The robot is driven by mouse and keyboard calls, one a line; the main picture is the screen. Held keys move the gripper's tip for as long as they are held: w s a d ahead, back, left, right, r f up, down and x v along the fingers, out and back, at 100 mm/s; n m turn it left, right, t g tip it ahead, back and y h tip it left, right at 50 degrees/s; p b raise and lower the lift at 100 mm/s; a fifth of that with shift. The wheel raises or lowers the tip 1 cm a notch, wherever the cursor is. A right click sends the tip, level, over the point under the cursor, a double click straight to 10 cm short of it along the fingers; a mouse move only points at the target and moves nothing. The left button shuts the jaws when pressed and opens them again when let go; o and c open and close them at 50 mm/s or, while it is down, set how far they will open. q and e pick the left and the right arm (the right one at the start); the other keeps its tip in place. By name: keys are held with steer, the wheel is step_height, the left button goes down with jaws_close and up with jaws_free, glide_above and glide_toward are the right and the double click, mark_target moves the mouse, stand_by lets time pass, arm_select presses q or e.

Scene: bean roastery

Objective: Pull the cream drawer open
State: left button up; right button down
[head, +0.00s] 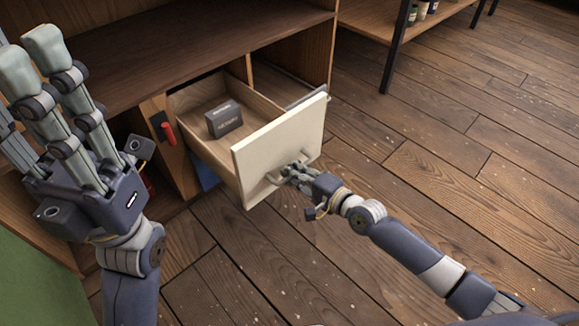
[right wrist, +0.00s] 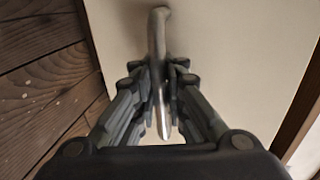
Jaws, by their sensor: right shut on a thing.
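The cream drawer (head: 280,140) stands pulled out from the wooden cabinet, with its open top and wooden inside showing in the head view. A dark box (head: 225,119) lies in it. My right gripper (head: 290,172) is at the drawer's front, shut on its handle (head: 272,179). In the right wrist view the metal handle (right wrist: 157,40) runs between the fingers of my right gripper (right wrist: 160,90), in front of the cream face (right wrist: 230,50). My left gripper (head: 62,95) is raised at the left of the head view, its fingers extended and apart, holding nothing.
The wooden cabinet (head: 190,40) holds the drawer. A red handle (head: 168,133) is on the cabinet front left of the drawer. A shelf on dark legs (head: 398,45) stands at the back right. The plank floor (head: 450,150) on the right is clear.

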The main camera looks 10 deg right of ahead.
steer(key=c, duration=1.7)
jaws_free()
steer(key=shift+o, duration=0.2)
steer(key=v, duration=1.2)
